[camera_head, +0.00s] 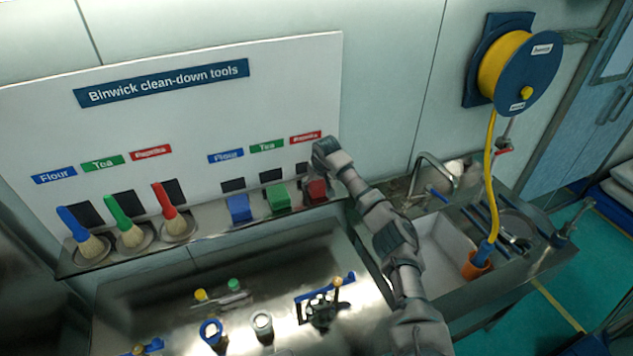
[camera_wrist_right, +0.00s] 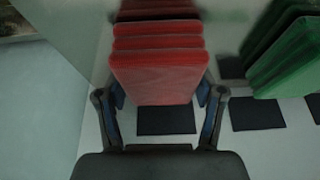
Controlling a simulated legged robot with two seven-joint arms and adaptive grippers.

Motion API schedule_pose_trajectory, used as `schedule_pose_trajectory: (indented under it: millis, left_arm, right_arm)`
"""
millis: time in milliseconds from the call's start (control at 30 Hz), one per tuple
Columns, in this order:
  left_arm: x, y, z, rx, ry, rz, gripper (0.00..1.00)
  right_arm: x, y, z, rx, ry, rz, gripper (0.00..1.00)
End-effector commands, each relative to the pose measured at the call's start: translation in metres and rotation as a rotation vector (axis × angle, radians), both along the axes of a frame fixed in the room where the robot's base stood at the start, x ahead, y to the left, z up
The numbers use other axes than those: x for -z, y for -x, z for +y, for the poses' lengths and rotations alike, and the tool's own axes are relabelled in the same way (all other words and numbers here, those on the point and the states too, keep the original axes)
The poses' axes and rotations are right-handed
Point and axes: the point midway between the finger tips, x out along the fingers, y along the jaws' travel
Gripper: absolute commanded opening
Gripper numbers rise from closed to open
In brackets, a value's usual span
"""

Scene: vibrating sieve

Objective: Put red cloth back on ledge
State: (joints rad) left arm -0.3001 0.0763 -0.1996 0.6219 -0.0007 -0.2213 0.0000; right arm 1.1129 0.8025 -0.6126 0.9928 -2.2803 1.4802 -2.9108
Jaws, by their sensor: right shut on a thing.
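The red cloth (camera_head: 317,191) is a folded block at the right end of the ledge (camera_head: 205,240), below the right-hand Paprika label (camera_head: 306,137). My right gripper (camera_head: 325,160) reaches it from the right side, and the hand partly hides the cloth. In the right wrist view the red cloth (camera_wrist_right: 158,72) shows as stacked folds between the two fingers (camera_wrist_right: 160,110), which are shut on it. Whether the cloth rests on the ledge or is just above it, I cannot tell. My left gripper is not in view.
A green cloth (camera_head: 279,198) and a blue cloth (camera_head: 239,208) stand just left of the red one. Brushes in blue, green and red (camera_head: 168,215) lie farther left. A sink (camera_head: 442,245) with a tap and a hose reel (camera_head: 513,70) are to the right.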

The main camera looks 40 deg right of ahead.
Motion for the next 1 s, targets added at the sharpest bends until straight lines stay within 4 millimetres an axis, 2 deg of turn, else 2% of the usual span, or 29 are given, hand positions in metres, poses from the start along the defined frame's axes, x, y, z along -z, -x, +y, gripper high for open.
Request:
schedule_pose_trajectory:
  millis: [300, 333, 400, 433, 767, 867, 1000]
  left_arm:
    - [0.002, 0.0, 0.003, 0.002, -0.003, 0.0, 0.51]
    - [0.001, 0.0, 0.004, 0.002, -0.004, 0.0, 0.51]
    - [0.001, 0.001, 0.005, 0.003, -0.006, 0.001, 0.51]
    - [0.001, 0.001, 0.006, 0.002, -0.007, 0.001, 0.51]
    - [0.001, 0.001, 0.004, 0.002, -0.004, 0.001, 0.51]
    - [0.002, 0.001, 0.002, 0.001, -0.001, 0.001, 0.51]
    - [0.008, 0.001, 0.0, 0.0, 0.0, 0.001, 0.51]
  right_arm:
    - [0.006, 0.0, -0.002, 0.0, -0.002, 0.002, 0.35]
    - [0.006, 0.0, -0.003, 0.001, -0.003, 0.002, 0.73]
    - [0.007, 0.001, -0.004, 0.001, -0.004, 0.002, 0.9]
    - [0.007, 0.001, -0.004, 0.001, -0.004, 0.002, 0.93]
    - [0.005, 0.0, -0.004, 0.001, -0.004, 0.001, 0.93]
    - [-0.004, 0.002, -0.002, 0.0, -0.002, -0.001, 0.93]
    - [-0.028, 0.011, 0.001, -0.001, 0.002, -0.004, 0.93]
